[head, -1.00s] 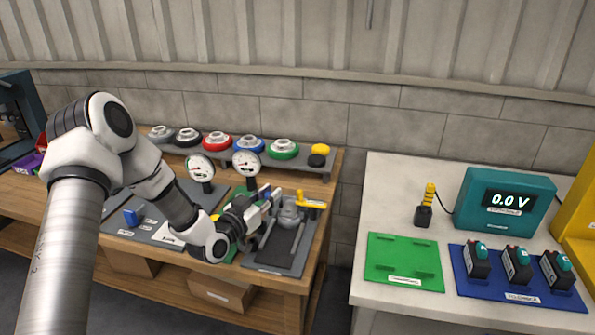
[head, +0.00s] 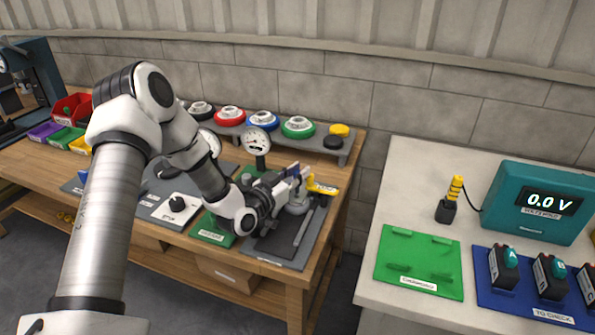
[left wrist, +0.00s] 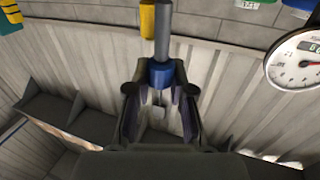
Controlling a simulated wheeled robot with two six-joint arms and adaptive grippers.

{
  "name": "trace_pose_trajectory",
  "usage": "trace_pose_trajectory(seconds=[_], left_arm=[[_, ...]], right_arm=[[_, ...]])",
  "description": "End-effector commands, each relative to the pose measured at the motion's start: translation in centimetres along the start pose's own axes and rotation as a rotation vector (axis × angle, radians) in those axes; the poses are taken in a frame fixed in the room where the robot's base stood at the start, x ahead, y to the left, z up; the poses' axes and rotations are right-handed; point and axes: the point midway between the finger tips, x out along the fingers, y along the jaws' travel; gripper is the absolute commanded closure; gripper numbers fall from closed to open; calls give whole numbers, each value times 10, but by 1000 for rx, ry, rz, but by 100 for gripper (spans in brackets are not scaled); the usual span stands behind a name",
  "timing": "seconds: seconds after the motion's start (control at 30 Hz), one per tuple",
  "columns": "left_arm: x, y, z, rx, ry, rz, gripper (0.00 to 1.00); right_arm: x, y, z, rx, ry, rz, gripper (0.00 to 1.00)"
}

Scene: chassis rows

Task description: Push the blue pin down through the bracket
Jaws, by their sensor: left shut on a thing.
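My left gripper (head: 300,178) is over the grey mat (head: 272,243) at the right end of the wooden bench. In the left wrist view, its fingers (left wrist: 160,92) are closed around a blue part that looks like the blue pin (left wrist: 161,73). A grey shaft (left wrist: 162,35) runs from the blue part, away from the gripper. A grey round-based fixture (head: 297,208), which may be the bracket, stands just below the fingertips with a yellow part (head: 322,188) beside it. I cannot tell whether the pin is in the bracket. My right gripper is out of view.
Dial gauges (head: 257,141) stand close behind my left arm. A rack of coloured round parts (head: 264,121) is at the back. A separate light table with a green plate (head: 419,262) and a teal meter (head: 520,203) is to the right, across a gap.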

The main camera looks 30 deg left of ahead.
Motion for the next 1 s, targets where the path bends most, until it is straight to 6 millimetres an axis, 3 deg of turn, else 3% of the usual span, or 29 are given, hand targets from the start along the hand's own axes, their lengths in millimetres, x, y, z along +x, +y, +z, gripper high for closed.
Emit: trace_pose_trajectory(seconds=[0.53,0.57,0.6,0.63,1.0], left_arm=[[-1,0,4,0,-1,0,100],[-1,0,4,0,-1,0,71],[-1,0,3,0,-1,0,57],[-1,0,3,-1,-2,0,49],[-6,0,5,-3,-6,-1,49]], right_arm=[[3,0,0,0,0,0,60],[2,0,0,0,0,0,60],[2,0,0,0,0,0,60],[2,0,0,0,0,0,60],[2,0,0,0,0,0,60]])
